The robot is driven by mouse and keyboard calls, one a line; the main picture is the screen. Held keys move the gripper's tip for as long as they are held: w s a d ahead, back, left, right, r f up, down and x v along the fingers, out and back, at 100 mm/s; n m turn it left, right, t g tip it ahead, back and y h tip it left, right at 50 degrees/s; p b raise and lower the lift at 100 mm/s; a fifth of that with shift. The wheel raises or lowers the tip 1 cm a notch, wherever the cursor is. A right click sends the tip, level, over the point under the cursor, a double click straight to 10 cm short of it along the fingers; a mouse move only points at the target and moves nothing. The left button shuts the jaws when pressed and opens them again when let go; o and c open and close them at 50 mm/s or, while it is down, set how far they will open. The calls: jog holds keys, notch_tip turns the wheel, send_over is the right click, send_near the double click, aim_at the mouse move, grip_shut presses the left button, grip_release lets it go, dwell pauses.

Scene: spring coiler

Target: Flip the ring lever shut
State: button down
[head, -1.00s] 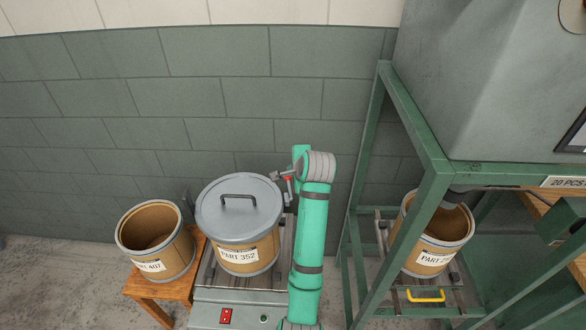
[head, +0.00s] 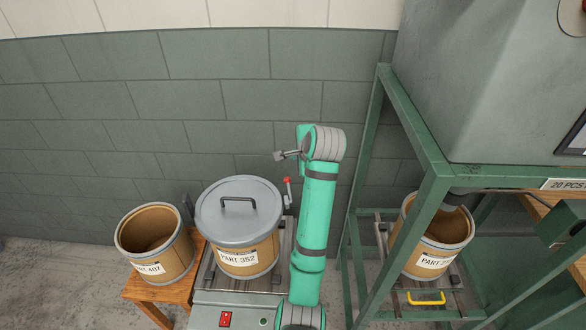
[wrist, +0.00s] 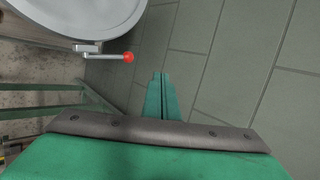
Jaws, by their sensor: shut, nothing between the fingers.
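The ring lever (head: 288,190) is a grey handle with a red tip at the right side of the lidded drum (head: 240,262), labelled PART 352. In the head view it stands up beside the rim. In the wrist view the ring lever (wrist: 112,56) sticks out from the rim, its red ball end clear of the drum. The grey lid (head: 235,218) with a black handle covers the drum. My gripper (head: 278,156) is shut and empty, above the lever and apart from it. In the wrist view my gripper (wrist: 162,75) points at bare wall, right of the red ball.
An open drum (head: 155,260) labelled PART 407 sits on a wooden stand at left. A green metal frame (head: 360,190) stands right of my arm, with another open drum (head: 430,262) inside. The block wall (head: 160,100) is behind.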

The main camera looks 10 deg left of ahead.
notch_tip(320, 180, up, 6)
jog(key=shift+w+d, duration=0.25)
jog(key=shift+d, duration=0.2)
jog(key=s+d+f+n+t+h, duration=0.15)
jog(key=s+f, duration=0.25)
jog(key=f, duration=0.5)
jog(key=s+d+f+n, duration=0.1)
jog(key=s+d+f, duration=0.15)
jog(key=f, duration=0.65)
jog(key=s+d+f+n+t+h, duration=0.1)
jog(key=s+f, duration=0.3)
jog(key=f, duration=0.5)
jog(key=s+d+f+n, duration=0.2)
jog(key=s+f, duration=0.5)
jog(key=s, duration=0.2)
jog(key=s+d+f+n+t+h, duration=0.1)
jog(key=s+n, duration=0.1)
jog(key=s, duration=0.9)
jog(key=s+d+n+t+h, duration=0.1)
jog(key=s+n+t, duration=0.1)
jog(key=s, duration=0.8)
jog(key=s+r+n, duration=0.2)
jog(key=s+r, duration=0.3)
jog(key=s, duration=0.3)
jog(key=s+r+n+t, duration=0.1)
jog(key=s+r+n, duration=0.2)
jog(key=s+r, duration=0.2)
jog(key=v, duration=0.3)
jog(key=shift+s+a+f, duration=0.25)
jog(key=shift+s, duration=0.15)
